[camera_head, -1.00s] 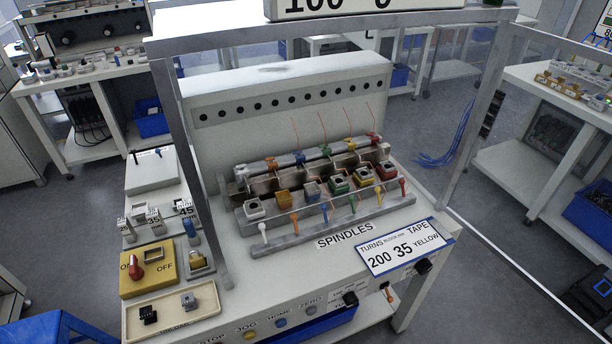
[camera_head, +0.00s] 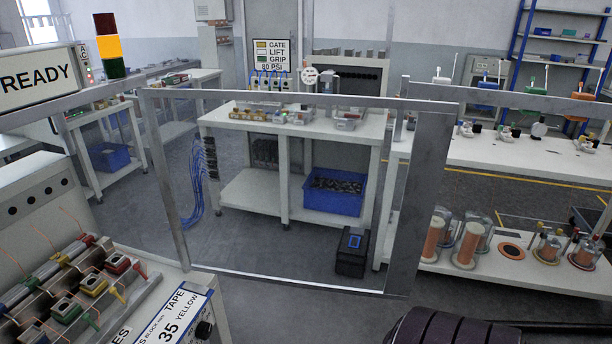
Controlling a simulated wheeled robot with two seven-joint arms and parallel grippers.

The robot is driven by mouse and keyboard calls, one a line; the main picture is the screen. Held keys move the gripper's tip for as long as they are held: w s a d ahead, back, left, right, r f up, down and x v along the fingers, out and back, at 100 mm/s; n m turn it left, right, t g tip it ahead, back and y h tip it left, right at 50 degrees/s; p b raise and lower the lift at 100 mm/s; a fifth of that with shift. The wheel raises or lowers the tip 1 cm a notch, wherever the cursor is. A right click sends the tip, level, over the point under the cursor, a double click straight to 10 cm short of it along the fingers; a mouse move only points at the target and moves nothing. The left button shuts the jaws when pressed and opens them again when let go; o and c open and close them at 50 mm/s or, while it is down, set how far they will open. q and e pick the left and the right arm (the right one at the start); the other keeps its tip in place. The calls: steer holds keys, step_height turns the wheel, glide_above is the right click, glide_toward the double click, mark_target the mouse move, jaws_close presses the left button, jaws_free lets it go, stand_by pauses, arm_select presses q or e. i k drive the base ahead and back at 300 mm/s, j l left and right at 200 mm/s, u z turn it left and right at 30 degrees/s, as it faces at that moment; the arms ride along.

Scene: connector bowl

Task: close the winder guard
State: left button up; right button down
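The winder guard (camera_head: 418,205) is a clear panel in a grey metal frame, with a wide upright bar at its right edge. It stands open, swung out to the right of the winder from the upright post (camera_head: 163,175) at the winder's right side. The winder's row of spindles (camera_head: 75,285) with small coloured blocks and copper wires shows at the lower left, uncovered on the side in view. The "35 YELLOW" label plate (camera_head: 175,318) lies on the winder's front right corner. Neither gripper can be seen in this view.
A white bench (camera_head: 290,125) with parts stands behind the guard, with a blue bin (camera_head: 335,190) and a dark box (camera_head: 352,252) below and beside it. Another bench (camera_head: 520,150) with copper coils is at the right. Grey floor (camera_head: 300,315) in front of the guard is clear.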

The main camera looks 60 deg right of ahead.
mark_target(435, 120)
steer(key=k+l+u, duration=0.1)
steer(key=l, duration=0.35)
steer(key=k+l+u, duration=0.1)
steer(key=l, duration=0.3)
steer(key=k+l+u, duration=0.1)
steer(key=k+l, duration=0.15)
steer(key=l, duration=0.15)
steer(key=k+l+u, duration=0.1)
steer(key=l, duration=0.3)
steer(key=k+l+u, duration=0.1)
steer(key=k+l, duration=0.15)
steer(key=k+l+u, duration=0.1)
steer(key=k+l, duration=0.15)
steer(key=l, duration=0.25)
steer(key=l+u, duration=0.25)
steer(key=l, duration=0.75)
steer(key=l+u, duration=0.25)
steer(key=l, duration=0.8)
